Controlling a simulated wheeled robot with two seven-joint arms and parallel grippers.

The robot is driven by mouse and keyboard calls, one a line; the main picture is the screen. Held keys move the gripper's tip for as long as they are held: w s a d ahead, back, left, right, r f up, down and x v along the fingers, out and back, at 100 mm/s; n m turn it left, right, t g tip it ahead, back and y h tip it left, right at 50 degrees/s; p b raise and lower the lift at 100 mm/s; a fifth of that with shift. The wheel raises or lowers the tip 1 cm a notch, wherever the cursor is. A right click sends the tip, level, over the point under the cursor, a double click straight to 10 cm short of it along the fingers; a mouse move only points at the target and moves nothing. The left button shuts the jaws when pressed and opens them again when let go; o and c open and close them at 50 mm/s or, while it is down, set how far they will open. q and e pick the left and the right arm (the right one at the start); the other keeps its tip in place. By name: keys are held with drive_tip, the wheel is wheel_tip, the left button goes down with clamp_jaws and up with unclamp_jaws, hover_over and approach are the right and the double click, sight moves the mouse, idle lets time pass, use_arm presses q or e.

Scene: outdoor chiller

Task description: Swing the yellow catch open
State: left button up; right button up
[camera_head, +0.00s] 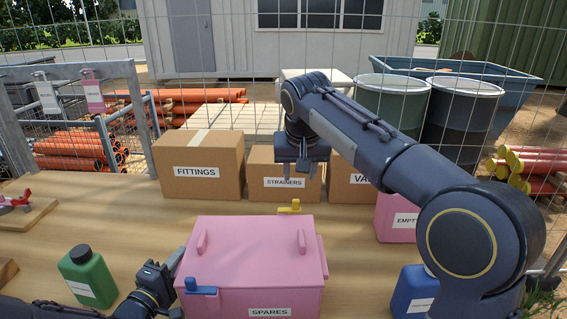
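The yellow catch (289,207) sits at the back edge of the pink box (254,246) labelled SPARES, near the middle of that edge. A blue catch (200,287) is on the front left of the same box, whose lid looks closed. My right gripper (303,172) points down behind the box, above and just beyond the yellow catch, apart from it in the picture. Its fingers are small and dark, so I cannot tell whether it is open. My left gripper (176,286) is low, left of the box beside the blue catch, with its fingers looking spread and nothing between them.
A green bottle (89,277) stands left of my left gripper. Cardboard boxes marked FITTINGS (200,187) and STRAINERS (262,195) line the back. A pink EMPTY container (393,231) and a blue bottle (411,300) stand right, near my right arm. The table's left middle is clear.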

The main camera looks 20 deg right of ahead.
use_arm(q)
drive_tip(key=o, duration=0.5)
